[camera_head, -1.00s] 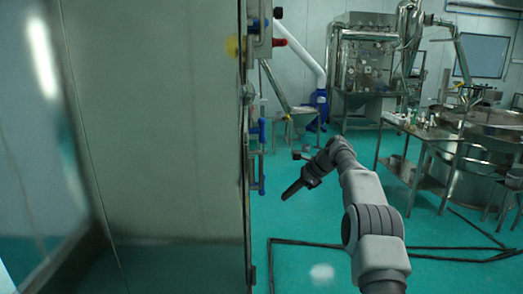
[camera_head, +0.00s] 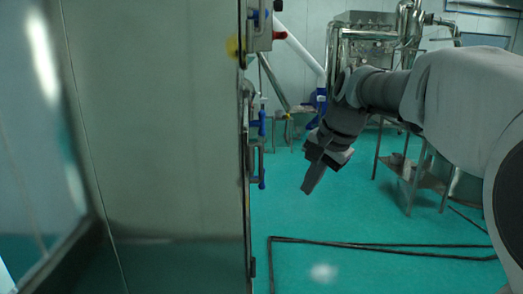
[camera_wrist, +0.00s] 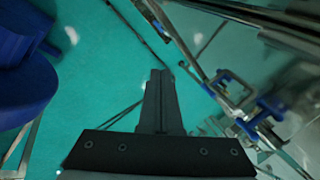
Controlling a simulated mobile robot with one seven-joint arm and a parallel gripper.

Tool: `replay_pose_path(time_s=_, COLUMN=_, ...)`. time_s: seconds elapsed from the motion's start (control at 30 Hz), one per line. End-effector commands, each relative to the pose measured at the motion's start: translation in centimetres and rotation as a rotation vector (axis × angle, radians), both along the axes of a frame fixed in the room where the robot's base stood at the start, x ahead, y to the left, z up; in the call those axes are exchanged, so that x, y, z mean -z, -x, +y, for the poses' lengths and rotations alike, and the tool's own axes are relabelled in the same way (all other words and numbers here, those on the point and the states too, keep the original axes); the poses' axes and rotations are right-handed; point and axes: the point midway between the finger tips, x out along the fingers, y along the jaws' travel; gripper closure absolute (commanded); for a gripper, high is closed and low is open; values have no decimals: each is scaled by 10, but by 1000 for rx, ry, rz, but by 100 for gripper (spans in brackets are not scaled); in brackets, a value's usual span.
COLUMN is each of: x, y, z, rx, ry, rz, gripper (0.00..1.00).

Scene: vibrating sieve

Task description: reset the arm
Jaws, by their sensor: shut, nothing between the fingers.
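My gripper (camera_head: 313,180) hangs in free air over the green floor in the head view, right of the large metal panel, with its fingers pointing down and slightly left. In the wrist view my gripper (camera_wrist: 159,76) points up the picture. Its two fingers lie side by side, shut with nothing between them. My arm fills the right side of the head view and hides part of the metal table behind it.
The tall metal panel (camera_head: 160,130) fills the left, with blue handles (camera_head: 261,125) along its edge; similar blue handles (camera_wrist: 230,85) show in the wrist view. Dark lines (camera_head: 380,248) cross the floor. A metal table (camera_head: 408,172) stands behind. A blue object (camera_wrist: 25,75) is at wrist-view left.

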Motion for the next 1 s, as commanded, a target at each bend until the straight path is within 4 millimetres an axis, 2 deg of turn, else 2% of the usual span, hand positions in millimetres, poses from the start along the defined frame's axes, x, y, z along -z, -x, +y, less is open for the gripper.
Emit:
replay_pose_path(time_s=0.03, x=0, y=20, z=-2, rx=-35, ry=33, rz=-20, gripper=100)
replay_pose_path(time_s=0.27, x=17, y=100, z=-13, rx=-216, ry=191, rz=-91, gripper=100)
replay_pose_path(time_s=0.4, x=35, y=147, z=-20, rx=-329, ry=288, rz=-128, gripper=100)
replay_pose_path(time_s=0.6, x=72, y=207, z=-30, rx=-488, ry=420, rz=-173, gripper=100)
replay_pose_path(time_s=0.8, x=100, y=240, z=-37, rx=-591, ry=502, rz=-197, gripper=100)
replay_pose_path(time_s=1.0, x=108, y=248, z=-39, rx=-622, ry=524, rz=-200, gripper=100)
